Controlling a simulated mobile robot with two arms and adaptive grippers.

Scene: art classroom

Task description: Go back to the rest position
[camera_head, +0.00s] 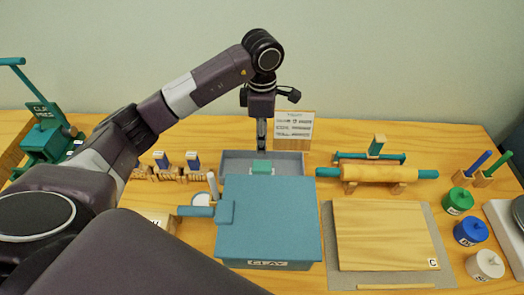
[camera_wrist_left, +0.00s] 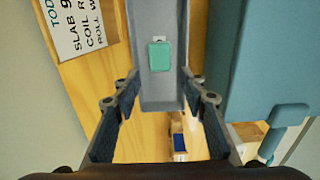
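My left arm comes in from the left and arches over the table. My left gripper (camera_head: 262,140) points down just above the open grey part of the clay box (camera_head: 235,158). In the left wrist view the gripper (camera_wrist_left: 158,80) has its two fingers spread wide, with nothing between them. A small green block (camera_head: 262,167) lies in the grey part below; it also shows in the left wrist view (camera_wrist_left: 160,57), apart from the fingers. The box's blue-teal lid (camera_head: 270,215) covers the front. My right gripper is not in view.
A notice card (camera_head: 293,130) stands just behind the gripper. A rolling pin (camera_head: 380,173) rests to the right, behind a wooden board (camera_head: 385,235). Several lidded jars (camera_head: 458,201) stand farther right. A green clay press (camera_head: 45,135) is at the far left.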

